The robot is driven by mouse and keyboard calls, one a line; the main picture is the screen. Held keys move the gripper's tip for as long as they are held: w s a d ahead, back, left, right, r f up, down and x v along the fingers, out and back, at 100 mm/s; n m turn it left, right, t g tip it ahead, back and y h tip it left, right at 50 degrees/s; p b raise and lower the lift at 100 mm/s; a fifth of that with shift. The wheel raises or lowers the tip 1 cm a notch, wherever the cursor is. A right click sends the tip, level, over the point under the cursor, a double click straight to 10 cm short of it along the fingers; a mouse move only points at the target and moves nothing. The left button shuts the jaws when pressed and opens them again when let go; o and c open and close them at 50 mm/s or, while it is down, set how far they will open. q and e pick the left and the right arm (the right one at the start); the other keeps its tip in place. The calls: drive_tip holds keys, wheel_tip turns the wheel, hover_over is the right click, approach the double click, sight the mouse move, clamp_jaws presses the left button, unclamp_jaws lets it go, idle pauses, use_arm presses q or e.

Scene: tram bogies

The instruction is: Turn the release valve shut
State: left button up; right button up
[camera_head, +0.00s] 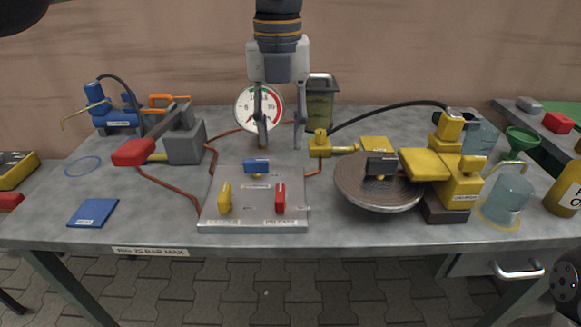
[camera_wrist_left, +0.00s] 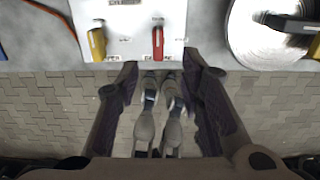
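A grey metal panel (camera_head: 255,180) on the table carries a blue lever (camera_head: 257,165), a yellow lever (camera_head: 225,197) and a red lever (camera_head: 280,197). The yellow lever (camera_wrist_left: 97,43) and red lever (camera_wrist_left: 157,42) also show in the left wrist view, both pointing along the view's height. My left gripper (camera_head: 281,147) is open and empty, its fingers pointing down, apart, in front of the gauge side of the panel in the head view. My right gripper is out of view.
A pressure gauge (camera_head: 259,108) stands behind the panel. A round metal disc (camera_head: 379,190) with a yellow press (camera_head: 458,180) stands at right. The table's front left is mostly clear beside a blue booklet (camera_head: 93,212).

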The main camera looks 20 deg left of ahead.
sight(280, 192)
use_arm(q)
drive_tip(key=f, duration=0.8)
drive_tip(key=s+f, duration=0.1)
drive_tip(key=f, duration=0.2)
drive_tip(key=shift+f, duration=0.4)
clamp_jaws()
